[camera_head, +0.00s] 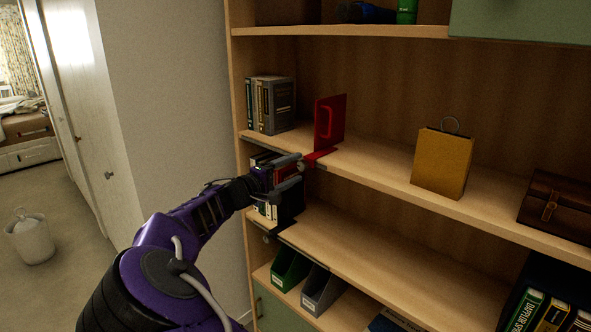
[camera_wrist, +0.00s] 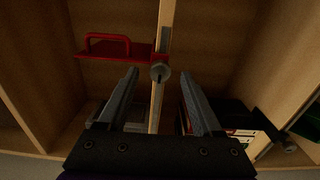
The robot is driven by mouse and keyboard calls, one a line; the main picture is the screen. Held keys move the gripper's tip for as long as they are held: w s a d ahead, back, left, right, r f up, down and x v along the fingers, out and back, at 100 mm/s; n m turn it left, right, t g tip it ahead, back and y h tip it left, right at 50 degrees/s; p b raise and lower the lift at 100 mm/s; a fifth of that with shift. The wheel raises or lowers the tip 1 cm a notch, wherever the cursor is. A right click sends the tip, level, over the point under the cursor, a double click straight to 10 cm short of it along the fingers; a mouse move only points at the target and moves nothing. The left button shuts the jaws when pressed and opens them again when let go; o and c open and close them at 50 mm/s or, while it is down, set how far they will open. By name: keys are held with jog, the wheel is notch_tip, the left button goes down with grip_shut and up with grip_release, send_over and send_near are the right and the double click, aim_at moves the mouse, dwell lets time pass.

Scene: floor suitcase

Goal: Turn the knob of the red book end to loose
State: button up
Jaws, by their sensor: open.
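The red book end (camera_head: 330,122) stands upright on the middle shelf, its clamp at the shelf's front edge. In the wrist view the red book end (camera_wrist: 98,56) lies at upper left, with its loop handle outward. Its round grey knob (camera_wrist: 160,72) sits at the shelf edge, with a dark slot or mark on its face. My gripper (camera_head: 300,170) is open and empty in front of that edge. In the wrist view my gripper (camera_wrist: 160,79) has one finger on each side of the knob's line; contact cannot be told. The knob is mostly hidden in the head view.
Books (camera_head: 270,104) stand left of the book end. A yellow bag (camera_head: 441,163) and a brown chest (camera_head: 556,205) stand to the right. Below, a dark book end with its own knob (camera_wrist: 289,145) holds books.

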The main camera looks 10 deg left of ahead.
jog(key=v, duration=1.6)
jog(key=shift+s+a, duration=0.1)
jog(key=shift+s, duration=0.05)
